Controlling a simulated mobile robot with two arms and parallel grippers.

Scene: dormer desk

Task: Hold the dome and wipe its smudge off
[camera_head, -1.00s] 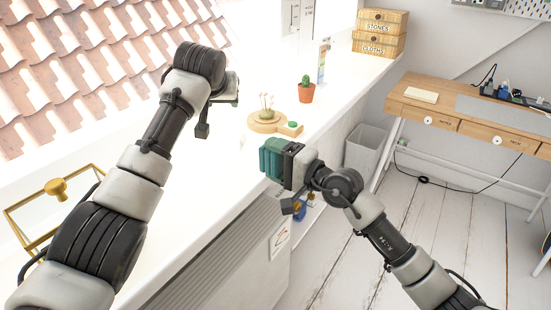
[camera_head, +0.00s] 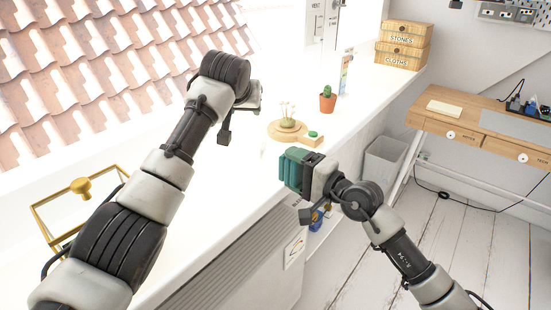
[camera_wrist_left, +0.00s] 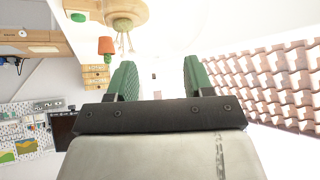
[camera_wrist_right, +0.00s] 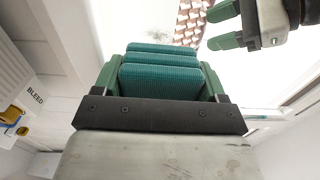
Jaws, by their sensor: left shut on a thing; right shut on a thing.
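My left gripper (camera_wrist_left: 157,68) has its green fingers apart around something clear, which I take to be the glass dome; its outline is almost invisible against the white sill. A faint grey smudge (camera_wrist_right: 148,25) shows beyond the cloth in the right wrist view. My right gripper (camera_head: 300,171) is shut on a folded teal cloth (camera_wrist_right: 160,78), held in front of the sill's edge. The left fingers also show in the right wrist view, at upper right. Cloth and smudge look apart, though I cannot tell the gap. A round wooden base (camera_head: 285,134) with a small plant stands on the sill.
A potted cactus (camera_head: 327,103) and boxes marked STONES and CLOTHS (camera_head: 402,45) stand farther along the sill. A gold-framed glass case (camera_head: 50,222) is at left. A bin (camera_head: 384,160) and a desk (camera_head: 470,125) are at right.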

